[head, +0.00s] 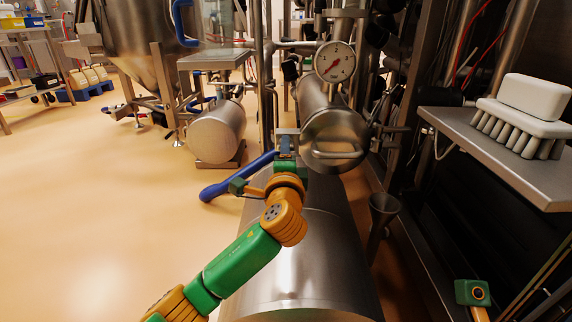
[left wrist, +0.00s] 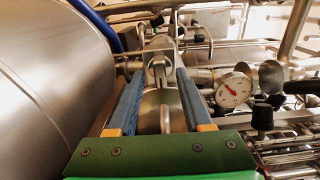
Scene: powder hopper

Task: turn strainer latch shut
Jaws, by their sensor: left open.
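The strainer (head: 333,138) is a steel cylinder with a round end cap in the middle of the head view, below a dial gauge. A bar-like handle crosses the cap's face, and short steel fittings stand at its right side. I cannot tell for certain which part is the latch. My left gripper (head: 287,135) is just left of the cap. In the left wrist view my left gripper (left wrist: 158,78) is open, its two blue fingers on either side of a steel part (left wrist: 162,108) with a rounded end. I cannot tell whether they touch it. My right gripper does not show.
The dial gauge (head: 335,62) stands above the cap. A blue handle (head: 238,177) lies left of my gripper. A large steel cylinder (head: 310,255) lies below my left arm. A shelf (head: 505,160) with a white brush (head: 525,120) is at right.

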